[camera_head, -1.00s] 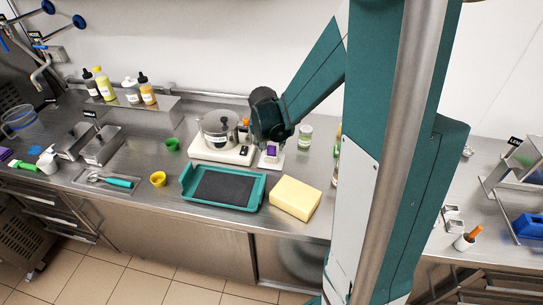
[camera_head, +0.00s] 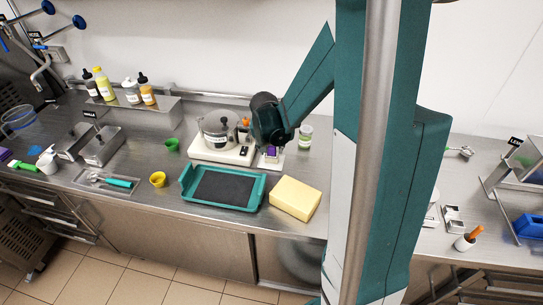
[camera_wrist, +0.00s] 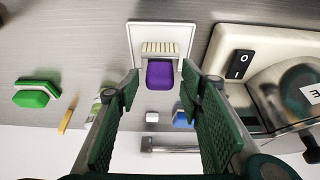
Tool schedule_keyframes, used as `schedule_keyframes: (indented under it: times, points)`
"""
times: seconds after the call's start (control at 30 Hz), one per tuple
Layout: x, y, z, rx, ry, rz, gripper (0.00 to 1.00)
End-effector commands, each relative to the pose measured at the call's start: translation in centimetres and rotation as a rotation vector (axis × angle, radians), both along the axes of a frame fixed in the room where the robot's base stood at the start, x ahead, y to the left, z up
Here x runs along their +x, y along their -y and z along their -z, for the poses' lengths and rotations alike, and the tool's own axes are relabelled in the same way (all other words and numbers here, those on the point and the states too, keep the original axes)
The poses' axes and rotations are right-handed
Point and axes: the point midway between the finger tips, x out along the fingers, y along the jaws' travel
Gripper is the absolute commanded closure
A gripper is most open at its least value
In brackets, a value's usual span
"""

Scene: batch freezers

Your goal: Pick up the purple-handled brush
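The purple-handled brush (camera_wrist: 160,74) lies in the wrist view, with a purple block handle and a row of cream bristles. It is on a white plate (camera_wrist: 135,30). In the head view, a little purple of the brush (camera_head: 271,150) shows just below my gripper (camera_head: 274,140), beside the white scale. My gripper (camera_wrist: 160,82) is open. Its two green fingers stand on the left and right of the purple handle, with gaps visible on both sides. In the head view, the hand hides most of the brush.
A steel pot (camera_head: 218,128) stands on the white scale (camera_head: 208,152) close to the left of my gripper. A teal tray (camera_head: 262,190) and a yellow block (camera_head: 296,198) lie in front. A lidded jar (camera_head: 305,137) stands close on the right. A green brush (camera_wrist: 34,95) shows in the wrist view.

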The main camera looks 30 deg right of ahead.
Motion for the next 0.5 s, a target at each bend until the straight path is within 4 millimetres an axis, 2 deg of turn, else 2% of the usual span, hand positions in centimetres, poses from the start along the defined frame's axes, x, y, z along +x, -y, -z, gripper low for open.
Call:
schedule_keyframes:
  times: [0.03, 0.2, 0.5]
  points:
    - [0.0, 0.0, 0.0, 0.0, 0.0, 0.0, 0.7]
    - [0.0, 0.0, 0.0, 0.0, 0.0, 0.0, 0.9]
    - [0.0, 0.0, -0.04, 0.0, 0.0, 0.0, 0.9]
